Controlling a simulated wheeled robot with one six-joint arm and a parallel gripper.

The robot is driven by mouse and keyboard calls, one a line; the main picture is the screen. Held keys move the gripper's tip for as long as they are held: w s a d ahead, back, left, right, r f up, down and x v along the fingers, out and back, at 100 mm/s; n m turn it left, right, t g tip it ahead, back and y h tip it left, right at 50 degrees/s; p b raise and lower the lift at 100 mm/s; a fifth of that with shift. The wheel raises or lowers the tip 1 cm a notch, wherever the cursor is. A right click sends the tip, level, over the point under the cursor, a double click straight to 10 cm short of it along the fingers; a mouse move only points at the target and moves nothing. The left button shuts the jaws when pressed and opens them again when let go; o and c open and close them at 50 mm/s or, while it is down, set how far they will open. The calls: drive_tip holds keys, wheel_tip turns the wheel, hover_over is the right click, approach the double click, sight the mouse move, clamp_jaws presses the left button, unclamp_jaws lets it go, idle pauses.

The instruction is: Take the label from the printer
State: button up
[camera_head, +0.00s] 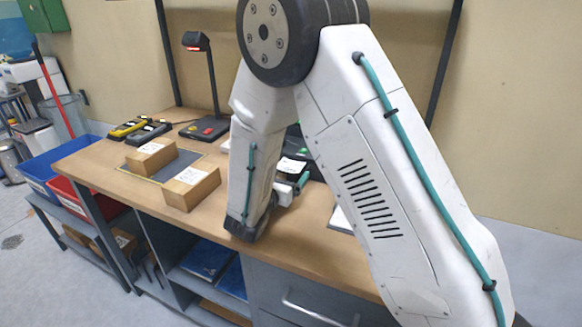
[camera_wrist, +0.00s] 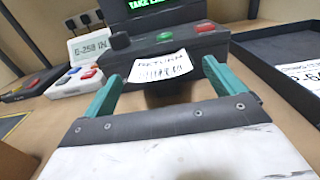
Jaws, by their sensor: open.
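The printer (camera_wrist: 190,38) is a dark box with a green-lit screen, a black knob and green and red buttons. The white label (camera_wrist: 160,66) with black print sticks out of its front. My gripper (camera_wrist: 160,84) is open and empty, with one teal finger to each side of the label's near edge and a gap on both sides. I cannot tell whether the fingers are level with the label. In the head view the label (camera_head: 291,166) shows just beyond my gripper (camera_head: 300,184), and my arm hides much of the printer.
A black tray (camera_wrist: 268,72) holding a printed sheet lies right of the printer. A white device (camera_wrist: 82,78) with a display and coloured buttons stands left. On the bench (camera_head: 120,190) are two labelled cardboard boxes (camera_head: 192,190) (camera_head: 152,157) and a lamp-like stand (camera_head: 212,85).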

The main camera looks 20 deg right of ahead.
drive_tip(key=c, duration=1)
drive_tip(key=shift+c, duration=0.2)
drive_tip(key=shift+r, duration=0.15)
